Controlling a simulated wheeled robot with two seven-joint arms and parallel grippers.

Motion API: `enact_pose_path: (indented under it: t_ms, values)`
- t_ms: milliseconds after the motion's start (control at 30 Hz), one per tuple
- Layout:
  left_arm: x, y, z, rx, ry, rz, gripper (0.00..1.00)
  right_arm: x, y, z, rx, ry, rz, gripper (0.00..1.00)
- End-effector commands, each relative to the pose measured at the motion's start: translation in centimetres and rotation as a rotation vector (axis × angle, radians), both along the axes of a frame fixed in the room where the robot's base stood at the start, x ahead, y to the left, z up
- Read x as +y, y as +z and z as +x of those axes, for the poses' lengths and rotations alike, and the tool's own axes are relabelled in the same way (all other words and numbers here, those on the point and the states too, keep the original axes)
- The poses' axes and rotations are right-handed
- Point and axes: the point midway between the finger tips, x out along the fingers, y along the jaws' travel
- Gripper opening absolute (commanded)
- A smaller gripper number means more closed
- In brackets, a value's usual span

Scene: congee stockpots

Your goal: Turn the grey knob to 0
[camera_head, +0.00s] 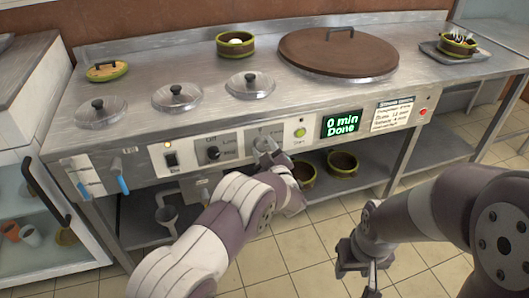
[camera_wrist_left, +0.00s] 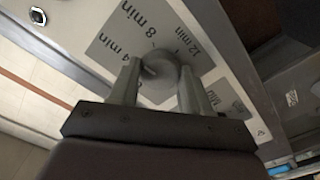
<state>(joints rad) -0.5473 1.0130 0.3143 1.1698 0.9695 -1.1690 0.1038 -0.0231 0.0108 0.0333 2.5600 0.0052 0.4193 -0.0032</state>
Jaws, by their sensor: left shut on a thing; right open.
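The grey knob (camera_wrist_left: 162,70) sits on a light dial plate (camera_wrist_left: 105,45) with minute labels such as 8 min and 12 min in the left wrist view. My left gripper (camera_wrist_left: 160,82) is shut on the knob, one finger on each side. In the head view my left gripper (camera_head: 268,152) reaches the front panel and hides most of the knob. The knob's pointer direction is not clear. The green display (camera_head: 341,123) reads "0 min Done". My right gripper (camera_head: 362,262) is open and empty, low in front of the counter.
A black knob (camera_head: 213,153) and a dark switch (camera_head: 171,159) are left of the dial. Lidded pots (camera_head: 250,84) and a large brown lid (camera_head: 338,52) are on the counter. Bowls (camera_head: 342,163) stand on the shelf below.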

Motion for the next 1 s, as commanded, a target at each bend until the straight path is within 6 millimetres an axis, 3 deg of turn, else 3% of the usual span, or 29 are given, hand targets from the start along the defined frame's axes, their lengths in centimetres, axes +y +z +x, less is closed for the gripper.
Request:
enact_pose_path:
  t_ms: [1000]
  values:
    - [-0.1,-0.4,0.0,-0.297,-0.001,-0.915,0.17,0.0,-7.6,0.0,0.000,0.000,0.000,0.47]
